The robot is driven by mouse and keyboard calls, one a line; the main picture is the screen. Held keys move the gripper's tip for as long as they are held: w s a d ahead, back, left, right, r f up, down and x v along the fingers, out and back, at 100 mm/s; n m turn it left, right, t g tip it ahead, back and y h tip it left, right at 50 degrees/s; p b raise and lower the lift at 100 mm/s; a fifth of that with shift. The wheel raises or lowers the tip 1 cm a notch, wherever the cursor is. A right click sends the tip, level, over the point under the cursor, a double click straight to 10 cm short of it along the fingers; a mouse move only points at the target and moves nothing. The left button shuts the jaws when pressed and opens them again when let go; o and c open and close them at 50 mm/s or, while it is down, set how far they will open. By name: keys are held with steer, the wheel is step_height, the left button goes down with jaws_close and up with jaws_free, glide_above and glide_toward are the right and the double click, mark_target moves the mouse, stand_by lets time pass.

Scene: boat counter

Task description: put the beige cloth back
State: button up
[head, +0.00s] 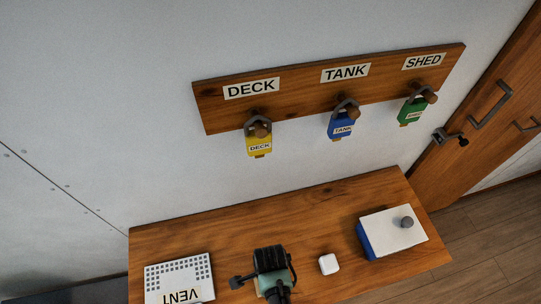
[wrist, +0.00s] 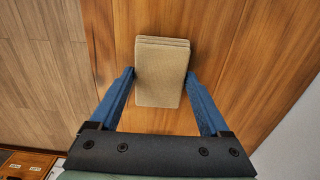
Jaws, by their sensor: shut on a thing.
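The beige cloth (wrist: 160,72) is a folded, layered block in the middle of the wrist view. My gripper (wrist: 160,80) has its two blue fingers on the cloth's left and right sides and is shut on it. Wooden counter surface shows behind the cloth; I cannot tell whether the cloth touches it or hangs above it. In the head view my arm's end is over the front middle of the counter (head: 200,236), and the cloth is hidden there.
A white perforated box marked VENT (head: 178,276) is at the counter's left. A small white block (head: 328,264) and a blue box with a white lid (head: 393,232) are to the right. Yellow (head: 259,142), blue (head: 341,125) and green (head: 412,110) tags hang on the wall board (head: 300,88).

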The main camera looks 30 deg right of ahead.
steer(key=shift+f, duration=0.1)
steer(key=shift+f, duration=0.15)
steer(key=o, duration=1)
steer(key=shift+f+b, duration=0.1)
steer(key=shift+b, duration=0.35)
step_height(320, 180, up, 13)
steer(key=shift+a+r+b, duration=0.15)
steer(key=shift+b, duration=0.6)
